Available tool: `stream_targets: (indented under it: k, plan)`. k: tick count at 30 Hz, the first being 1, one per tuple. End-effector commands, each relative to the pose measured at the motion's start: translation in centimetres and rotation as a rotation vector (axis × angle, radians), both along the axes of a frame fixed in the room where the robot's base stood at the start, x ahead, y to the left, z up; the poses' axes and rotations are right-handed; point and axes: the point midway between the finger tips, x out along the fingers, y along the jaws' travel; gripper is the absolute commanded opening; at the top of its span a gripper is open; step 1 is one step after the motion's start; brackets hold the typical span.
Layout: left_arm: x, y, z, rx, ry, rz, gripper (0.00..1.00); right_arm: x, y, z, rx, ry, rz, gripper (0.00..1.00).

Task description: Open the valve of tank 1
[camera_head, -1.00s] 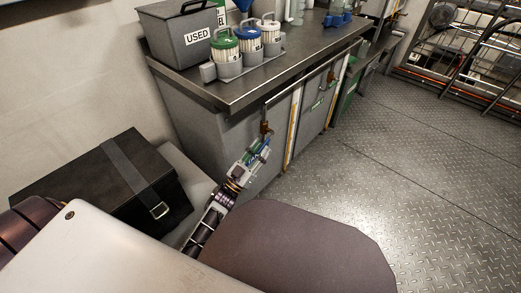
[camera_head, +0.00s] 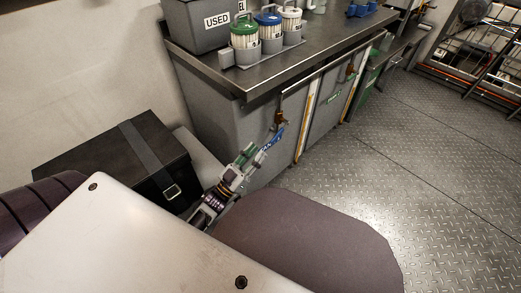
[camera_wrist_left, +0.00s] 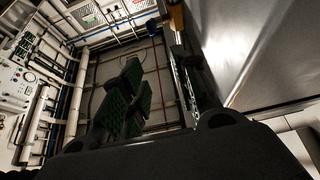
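A brown valve handle (camera_head: 279,118) sits on a pipe at the front of the near grey tank (camera_head: 225,130), under the steel worktop. Tank numbers cannot be read. My left gripper (camera_head: 266,147) is just below and left of the near valve handle, apart from it. Its fingers look spread and empty. In the left wrist view the finger pads (camera_wrist_left: 122,98) stand apart, and an orange-brown part (camera_wrist_left: 176,16) shows beyond them at the top. My right gripper is not in view.
The worktop (camera_head: 275,72) overhangs the tanks and holds a grey USED bin (camera_head: 205,28) and several lidded canisters (camera_head: 245,38). A black strapped case (camera_head: 115,165) stands left of my left arm. The metal floor (camera_head: 390,165) to the right is clear.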

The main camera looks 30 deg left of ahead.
Motion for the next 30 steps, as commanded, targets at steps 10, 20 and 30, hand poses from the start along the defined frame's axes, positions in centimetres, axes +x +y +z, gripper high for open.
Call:
stream_targets:
  k: [10, 20, 30]
  plan:
    - [-2.8, 1.0, 0.0, 0.000, 0.000, -0.001, 0.30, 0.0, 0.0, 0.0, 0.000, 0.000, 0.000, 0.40]
    - [-3.6, 1.3, 0.0, 0.000, -0.001, 0.000, 0.30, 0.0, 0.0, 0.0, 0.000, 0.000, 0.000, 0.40]
    - [-3.5, 1.3, 0.1, 0.001, 0.002, 0.000, 0.11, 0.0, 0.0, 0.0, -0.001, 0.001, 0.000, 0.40]
